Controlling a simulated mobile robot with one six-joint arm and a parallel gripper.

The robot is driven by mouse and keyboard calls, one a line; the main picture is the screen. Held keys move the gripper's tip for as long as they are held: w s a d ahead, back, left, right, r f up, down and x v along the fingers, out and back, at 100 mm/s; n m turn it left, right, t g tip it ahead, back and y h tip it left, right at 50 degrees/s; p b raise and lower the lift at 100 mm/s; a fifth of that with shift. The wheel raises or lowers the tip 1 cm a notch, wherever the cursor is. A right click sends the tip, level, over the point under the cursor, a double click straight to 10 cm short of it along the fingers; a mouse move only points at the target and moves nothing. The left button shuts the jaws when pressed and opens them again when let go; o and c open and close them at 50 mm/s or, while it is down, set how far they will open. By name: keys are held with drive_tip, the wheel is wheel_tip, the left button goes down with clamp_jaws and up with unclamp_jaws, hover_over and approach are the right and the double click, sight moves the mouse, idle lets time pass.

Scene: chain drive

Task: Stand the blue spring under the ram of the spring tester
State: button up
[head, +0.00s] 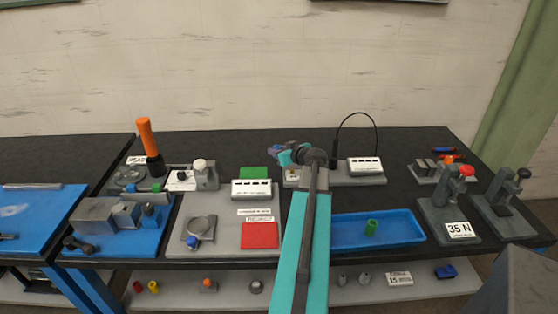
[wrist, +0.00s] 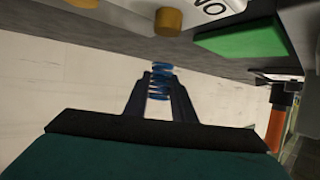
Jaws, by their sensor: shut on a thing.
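The blue spring (wrist: 160,82) is between the two dark fingers of my gripper (wrist: 160,88) in the wrist view, with coils showing above and between the fingertips. In the head view my gripper (head: 277,153) is near the back of the bench, beyond the green pad; the spring is too small to make out well there. I cannot tell for sure which is the spring tester.
A grey board carries a green pad (head: 253,172) and a red pad (head: 260,235). An orange-handled tool (head: 149,145) stands at left. A thin black cable arches at the back.

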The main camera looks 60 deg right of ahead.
sight(277, 167)
drive_tip(key=shift+f, duration=0.55)
drive_tip(key=shift+f, duration=0.1)
drive_tip(key=shift+f+p, duration=0.55)
drive_tip(key=shift+f, duration=1.25)
drive_tip(key=shift+f+b, duration=0.15)
drive_tip(key=shift+b, duration=0.15)
drive_tip(key=o, duration=1.1)
drive_tip(key=shift+c, duration=0.2)
drive_tip(key=shift+r+p, duration=0.2)
drive_tip(key=shift+p, duration=0.1)
drive_tip(key=shift+b+v, duration=2.15)
drive_tip(key=shift+v, duration=3.85)
drive_tip(key=shift+d, duration=0.1)
